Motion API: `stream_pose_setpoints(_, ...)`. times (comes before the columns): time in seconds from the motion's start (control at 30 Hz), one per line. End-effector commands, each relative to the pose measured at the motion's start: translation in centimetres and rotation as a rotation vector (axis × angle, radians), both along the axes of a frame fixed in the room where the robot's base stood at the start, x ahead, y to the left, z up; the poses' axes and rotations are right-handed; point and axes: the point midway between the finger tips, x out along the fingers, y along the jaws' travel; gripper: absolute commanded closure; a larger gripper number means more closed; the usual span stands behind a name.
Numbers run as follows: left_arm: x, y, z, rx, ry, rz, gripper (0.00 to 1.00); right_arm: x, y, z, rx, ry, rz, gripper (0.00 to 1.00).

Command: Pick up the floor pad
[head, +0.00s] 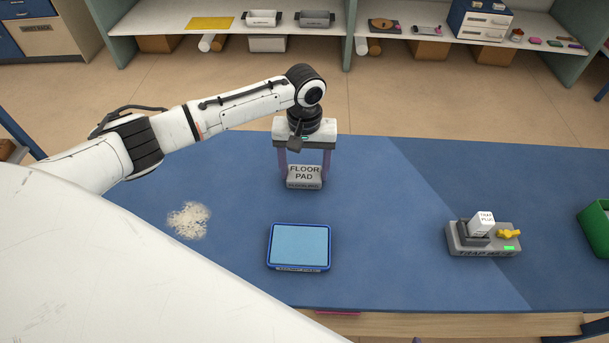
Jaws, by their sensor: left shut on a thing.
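The floor pad (304,173) is a pale grey-white block with "FLOOR PAD" printed on its face. It is at the middle of the blue table, in a low grey holder (304,185) or just above it; I cannot tell which. My left gripper (304,167) reaches down over the pad from above. Its two purple fingers stand at the pad's left and right sides, and it is shut on the pad. My right gripper is not in view.
A blue-rimmed tray with a light blue surface (299,266) lies in front of the pad. A pale powder patch (189,220) is to the left. At right are a grey trap stand (484,246) with a white plug and yellow part, and a green bin (597,231).

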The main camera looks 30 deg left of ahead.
Motion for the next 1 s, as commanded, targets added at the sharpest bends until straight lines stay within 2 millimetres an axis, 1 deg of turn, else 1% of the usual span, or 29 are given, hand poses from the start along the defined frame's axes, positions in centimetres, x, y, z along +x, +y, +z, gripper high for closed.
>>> stream_pose_setpoints(0.17, 0.0, 0.0, 0.1, 0.000, 0.000, 0.000, 0.56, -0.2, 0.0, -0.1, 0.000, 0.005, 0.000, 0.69)
stream_pose_setpoints(0.27, 0.1, 0.0, 0.7, 0.000, -0.001, 0.000, 0.56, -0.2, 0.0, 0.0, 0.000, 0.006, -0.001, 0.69)
stream_pose_setpoints(0.37, 0.1, 0.0, 2.3, -0.001, -0.004, -0.001, 0.56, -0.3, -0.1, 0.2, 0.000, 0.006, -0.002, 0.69)
stream_pose_setpoints(0.6, 0.1, 0.0, 7.2, -0.002, -0.003, 0.000, 0.56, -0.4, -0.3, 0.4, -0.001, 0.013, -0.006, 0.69)
stream_pose_setpoints(0.7, 0.1, 0.0, 8.7, -0.002, -0.002, 0.000, 0.56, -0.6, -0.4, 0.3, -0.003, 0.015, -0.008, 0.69)
stream_pose_setpoints(0.83, 0.1, 0.0, 9.8, -0.002, -0.001, 0.001, 0.56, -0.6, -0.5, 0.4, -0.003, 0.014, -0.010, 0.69)
stream_pose_setpoints(1.0, 0.0, 0.0, 10.1, -0.001, 0.000, 0.001, 0.56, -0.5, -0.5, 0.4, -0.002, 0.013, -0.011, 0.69)
